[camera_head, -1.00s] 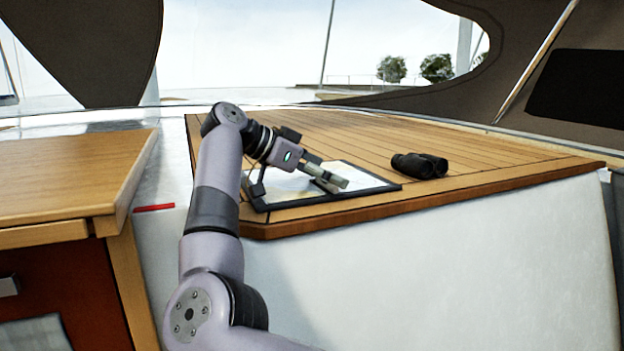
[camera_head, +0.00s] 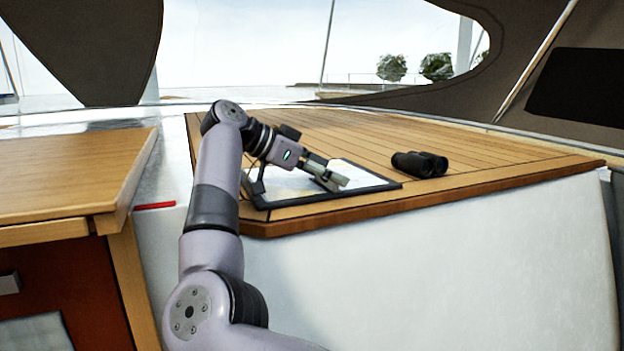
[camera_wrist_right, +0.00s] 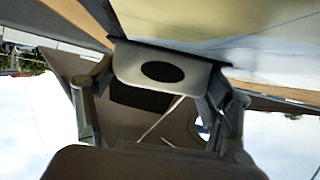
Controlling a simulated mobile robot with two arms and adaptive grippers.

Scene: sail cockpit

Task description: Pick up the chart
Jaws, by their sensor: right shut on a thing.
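The chart (camera_head: 290,187) is a pale sheet with a dark border. It lies flat on the wooden deck top, near its front left corner. In the right wrist view the chart (camera_wrist_right: 215,20) fills the top, its printed face pale yellow and blue. My right gripper (camera_head: 332,180) reaches over it from the left in the head view, its fingers low at the chart. It is shut on the chart; the exact contact is hard to see. In the wrist view the right gripper (camera_wrist_right: 160,68) meets the chart's dark edge. My left gripper is not in view.
Black binoculars (camera_head: 419,164) lie on the deck top (camera_head: 400,133), right of the chart. A wooden counter (camera_head: 70,175) stands at the left, with a small red strip (camera_head: 154,206) beside it. The deck top behind the chart is clear.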

